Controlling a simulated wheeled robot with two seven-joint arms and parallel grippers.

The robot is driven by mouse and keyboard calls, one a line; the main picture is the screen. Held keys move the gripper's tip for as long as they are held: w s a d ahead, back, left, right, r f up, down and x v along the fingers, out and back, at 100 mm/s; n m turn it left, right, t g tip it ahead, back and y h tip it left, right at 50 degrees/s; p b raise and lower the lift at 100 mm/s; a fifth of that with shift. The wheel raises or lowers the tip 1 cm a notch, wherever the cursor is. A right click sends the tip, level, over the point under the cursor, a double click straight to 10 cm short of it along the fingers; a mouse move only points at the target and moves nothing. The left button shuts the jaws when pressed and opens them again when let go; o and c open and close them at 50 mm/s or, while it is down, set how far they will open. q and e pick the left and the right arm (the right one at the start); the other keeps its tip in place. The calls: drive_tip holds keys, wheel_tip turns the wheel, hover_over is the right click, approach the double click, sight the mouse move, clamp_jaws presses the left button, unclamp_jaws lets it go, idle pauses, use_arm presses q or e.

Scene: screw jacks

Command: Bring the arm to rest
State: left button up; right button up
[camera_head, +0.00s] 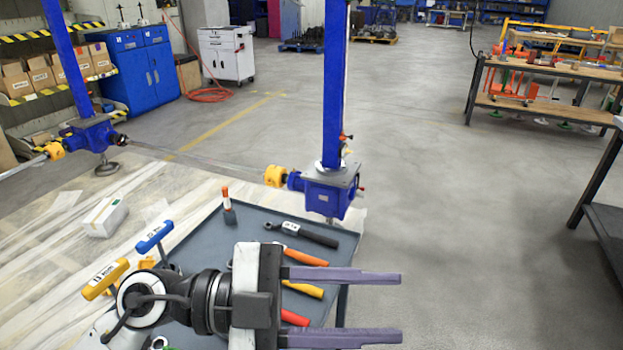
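My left gripper (343,306) shows at the bottom centre, its arm coming in from the lower left. Its two purple-grey fingers point right and are spread well apart, with nothing between them. It is above the right part of a grey tool tray (190,254). My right gripper does not show. Two blue screw jacks stand behind: one (328,192) at the centre and one (92,135) at the left, joined by a shaft (200,159) with yellow couplings (275,176).
On the tray are a dark-handled tool (312,236), an orange-handled tool (305,258), yellow and red handles, and an upright orange-tipped tool (228,205). Blue (153,237) and yellow (105,279) T-handles stand at left. A white box (104,216) lies behind. Open floor (450,220) is to the right.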

use_arm(q)
drive_tip(key=w+a+r+n+t+y, duration=0.2)
drive_tip(key=w+a+r+n+t, duration=0.3)
drive_tip(key=n+t, duration=0.4)
drive_tip(key=w+a+r+n+t+y, duration=0.25)
drive_tip(key=w+a+n+t, duration=0.45)
drive_tip(key=t, duration=0.4)
drive_tip(key=w+a+f+n+g+y, duration=0.2)
drive_tip(key=a+f+n+y, duration=0.8)
drive_tip(key=a+f+y, duration=0.3)
drive_tip(key=s+a+f+g+y, duration=0.1)
drive_tip(key=s+a+f+g, duration=0.2)
drive_tip(key=f, duration=0.5)
drive_tip(key=s+a+f+g+y, duration=0.1)
drive_tip(key=s+f+g, duration=0.35)
drive_tip(key=f, duration=0.25)
drive_tip(key=s+f+g+h, duration=0.2)
drive_tip(key=s+f+g, duration=0.55)
drive_tip(key=s, duration=0.85)
drive_tip(key=w+d+f+t+h, duration=0.1)
drive_tip(key=d+f+t, duration=0.1)
drive_tip(key=f, duration=0.5)
drive_tip(key=w+d+f+m+t+h, duration=0.1)
drive_tip(key=w+d+f+t, duration=0.1)
drive_tip(key=f, duration=0.5)
drive_tip(key=shift+w+d+t, duration=0.2)
drive_tip(key=shift+d+t, duration=0.6)
drive_tip(key=shift+d, duration=0.1)
